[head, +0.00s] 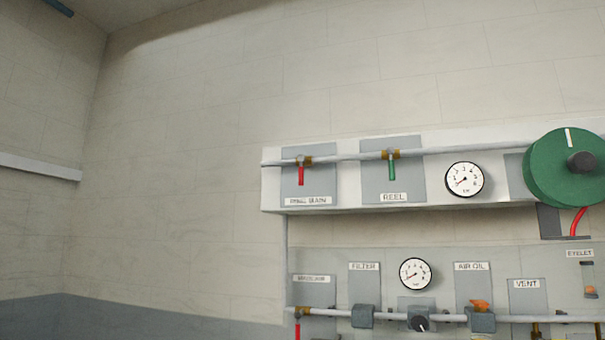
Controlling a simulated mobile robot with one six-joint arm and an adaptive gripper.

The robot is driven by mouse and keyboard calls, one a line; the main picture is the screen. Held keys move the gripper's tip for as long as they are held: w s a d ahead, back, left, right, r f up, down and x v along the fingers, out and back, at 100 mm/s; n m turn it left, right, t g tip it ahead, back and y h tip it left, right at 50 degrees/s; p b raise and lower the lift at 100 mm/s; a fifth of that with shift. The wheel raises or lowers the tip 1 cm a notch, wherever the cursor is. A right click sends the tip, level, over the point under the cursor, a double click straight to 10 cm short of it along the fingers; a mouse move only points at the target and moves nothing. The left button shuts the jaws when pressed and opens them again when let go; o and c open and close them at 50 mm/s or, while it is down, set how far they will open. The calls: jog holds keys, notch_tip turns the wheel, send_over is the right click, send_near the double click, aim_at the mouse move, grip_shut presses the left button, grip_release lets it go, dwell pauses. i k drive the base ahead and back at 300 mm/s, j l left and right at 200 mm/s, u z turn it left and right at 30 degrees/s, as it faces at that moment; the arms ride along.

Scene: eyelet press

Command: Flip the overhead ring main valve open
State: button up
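The ring main valve (302,161) sits on the overhead pipe at the left end of the upper panel. It has a brass body and a red lever (301,176) that hangs straight down, crosswise to the pipe. The label below it (308,201) is blurred but seems to read RING MAIN. My gripper is not in view, and nothing touches the lever.
Right of it hangs the green REEL lever (392,167), then a gauge (465,180) and a green reel (562,168). A lower panel holds another red lever (298,329), a second gauge (415,273) and a pipe (390,317). The wall to the left is bare.

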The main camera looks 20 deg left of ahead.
aim_at(301, 159)
jog(key=i+j, duration=0.15)
jog(key=j, duration=0.25)
jog(key=i+j, duration=0.1)
jog(key=j, duration=0.35)
jog(key=i+j, duration=0.15)
jog(key=j, duration=0.25)
jog(key=i+j, duration=0.15)
jog(key=j, duration=0.25)
jog(key=i+j, duration=0.1)
jog(key=j, duration=0.35)
jog(key=i+j, duration=0.15)
jog(key=j, duration=0.25)
jog(key=i+j, duration=0.15)
jog(key=j, duration=0.25)
